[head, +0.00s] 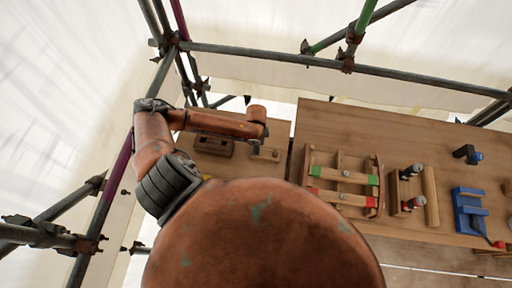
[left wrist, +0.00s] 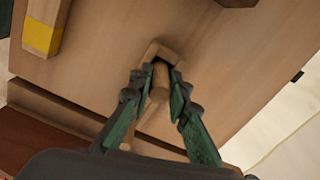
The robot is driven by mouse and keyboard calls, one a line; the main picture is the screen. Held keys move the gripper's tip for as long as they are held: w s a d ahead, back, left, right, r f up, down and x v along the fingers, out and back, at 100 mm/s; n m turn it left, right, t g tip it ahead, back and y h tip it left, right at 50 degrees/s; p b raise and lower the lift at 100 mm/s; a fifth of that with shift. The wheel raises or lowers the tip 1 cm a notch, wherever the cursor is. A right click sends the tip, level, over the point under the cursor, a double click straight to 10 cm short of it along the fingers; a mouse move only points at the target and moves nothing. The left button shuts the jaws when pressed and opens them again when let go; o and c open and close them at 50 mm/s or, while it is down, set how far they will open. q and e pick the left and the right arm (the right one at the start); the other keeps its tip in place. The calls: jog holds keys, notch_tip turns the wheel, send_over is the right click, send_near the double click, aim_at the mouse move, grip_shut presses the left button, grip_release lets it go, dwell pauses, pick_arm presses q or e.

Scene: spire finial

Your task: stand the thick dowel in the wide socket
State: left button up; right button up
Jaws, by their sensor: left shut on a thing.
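My left gripper (left wrist: 156,80) has green-sided fingers closed around a pale wooden dowel (left wrist: 159,83) in the left wrist view. The dowel's near end faces the camera. A pale wooden block (left wrist: 153,48) lies just beyond the fingertips; whether the dowel touches it I cannot tell. In the head view the left arm reaches over the left table, and its gripper is hidden under the wrist. A dark brown block (head: 213,146) with dark spots, maybe sockets, sits there; which is wide I cannot tell. A small pale block (head: 266,154) lies right of it. My right gripper is not in view.
A yellow-ended wooden bar (left wrist: 42,36) lies near the fingers. On the right table (head: 330,118) stand a slatted wooden frame (head: 341,198), a wooden holder with dark-handled items (head: 431,196) and a blue fixture (head: 468,212). Scaffold pipes (head: 270,55) surround the tables.

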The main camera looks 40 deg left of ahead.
pick_arm(q)
jog(key=o, duration=0.9)
jog(key=shift+f, duration=0.1)
notch_tip(320, 180, up, 12)
jog(key=shift+b, duration=0.35)
